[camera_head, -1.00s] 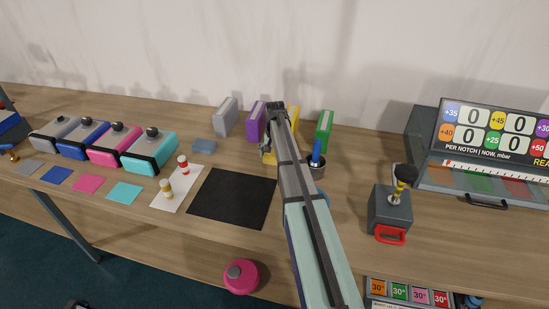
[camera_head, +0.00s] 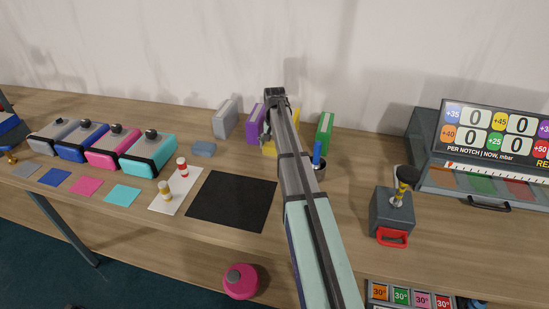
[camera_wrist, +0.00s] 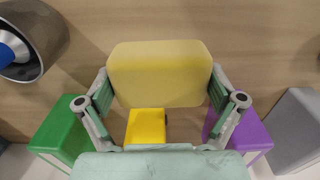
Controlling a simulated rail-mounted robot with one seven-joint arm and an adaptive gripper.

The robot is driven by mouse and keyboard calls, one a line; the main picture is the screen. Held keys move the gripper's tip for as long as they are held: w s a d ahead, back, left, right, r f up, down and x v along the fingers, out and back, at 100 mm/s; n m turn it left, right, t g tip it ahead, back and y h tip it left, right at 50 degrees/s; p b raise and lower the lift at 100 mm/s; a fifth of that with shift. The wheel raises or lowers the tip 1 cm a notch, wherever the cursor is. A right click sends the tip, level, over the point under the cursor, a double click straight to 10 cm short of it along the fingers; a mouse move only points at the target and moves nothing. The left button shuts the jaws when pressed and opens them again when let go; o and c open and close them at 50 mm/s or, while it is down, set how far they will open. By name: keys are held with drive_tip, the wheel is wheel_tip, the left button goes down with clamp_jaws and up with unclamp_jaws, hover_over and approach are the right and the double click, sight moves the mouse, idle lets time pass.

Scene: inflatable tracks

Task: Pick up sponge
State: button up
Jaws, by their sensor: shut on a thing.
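The sponge is a pale yellow rounded block (camera_wrist: 160,65) in the wrist view. My gripper (camera_wrist: 160,92) has one green-grey finger at each side of it and is shut on it. In the head view my gripper (camera_head: 266,132) is at the far end of my arm, in front of the upright coloured boxes at the back of the bench. I cannot tell the sponge's exact height above the bench.
Purple (camera_head: 254,118), yellow (camera_head: 269,149), green (camera_head: 325,132) and grey (camera_head: 224,119) upright boxes stand close around my gripper. A black mat (camera_head: 232,201) lies flat in front.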

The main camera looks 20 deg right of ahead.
wheel_tip(320, 180, up, 14)
drive_tip(key=b, duration=0.2)
drive_tip(key=shift+b, duration=0.4)
drive_tip(key=shift+o, duration=0.6)
drive_tip(key=shift+a, duration=0.1)
